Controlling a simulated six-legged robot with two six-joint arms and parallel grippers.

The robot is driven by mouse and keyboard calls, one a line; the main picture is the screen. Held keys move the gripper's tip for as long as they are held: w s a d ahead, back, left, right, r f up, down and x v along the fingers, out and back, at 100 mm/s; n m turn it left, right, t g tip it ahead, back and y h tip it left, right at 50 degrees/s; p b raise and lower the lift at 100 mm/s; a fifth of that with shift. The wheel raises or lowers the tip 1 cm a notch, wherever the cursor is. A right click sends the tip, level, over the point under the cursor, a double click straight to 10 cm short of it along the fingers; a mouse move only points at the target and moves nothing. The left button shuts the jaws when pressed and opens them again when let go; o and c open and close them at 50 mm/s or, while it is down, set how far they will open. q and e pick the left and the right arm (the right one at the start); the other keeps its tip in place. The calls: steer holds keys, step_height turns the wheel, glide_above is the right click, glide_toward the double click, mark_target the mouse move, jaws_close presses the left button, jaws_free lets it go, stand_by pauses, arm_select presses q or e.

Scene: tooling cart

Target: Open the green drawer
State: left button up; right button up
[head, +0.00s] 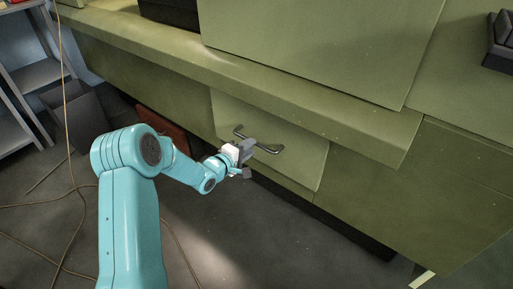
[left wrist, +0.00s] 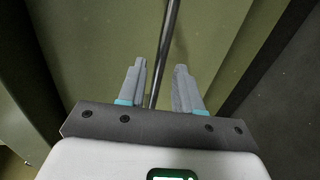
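The green drawer (head: 298,165) is a flat front under the overhanging edge of the green cart, and it looks about flush with the cart's body. Its dark metal bar handle (head: 270,149) shows on its face. My left gripper (head: 249,153) is at the handle and hides the handle's middle. In the left wrist view the gripper (left wrist: 160,72) is open, with its two grey fingers apart. The handle bar (left wrist: 168,40) runs between them, nearer the left finger; contact cannot be told. My right gripper is in neither view.
The cart's worktop edge (head: 290,100) overhangs above the drawer. A dark bin (head: 75,118) and grey shelves (head: 35,75) stand at the left. A loose cable (head: 75,205) lies on the floor. The floor in front of the drawer (head: 270,235) is clear.

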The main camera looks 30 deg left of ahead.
arm_select(q)
steer(key=shift+b+x, duration=0.45)
steer(key=shift+x, duration=1.75)
jaws_close()
steer(key=shift+s, duration=0.1)
